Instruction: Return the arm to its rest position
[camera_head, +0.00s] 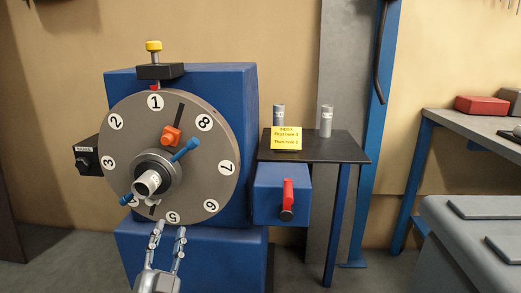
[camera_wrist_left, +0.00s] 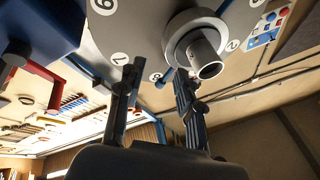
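My left gripper (camera_head: 169,231) is in front of the lower rim of the numbered grey dial (camera_head: 205,185), just below the number 5. Its two fingers point up and stand apart with nothing between them. In the left wrist view the same open gripper (camera_wrist_left: 157,78) has its fingertips in front of the dial face, beside the round hub (camera_wrist_left: 190,30) with its hollow tube. I cannot tell whether a finger touches the dial. My right gripper does not show in either view.
The dial carries an orange block (camera_head: 171,135) and a blue-handled bar (camera_head: 186,149). A blue box with a red lever (camera_head: 288,194) is right of it. A dark shelf (camera_head: 345,148) holds two grey cylinders and a yellow note (camera_head: 286,138). A workbench (camera_head: 470,127) stands further right.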

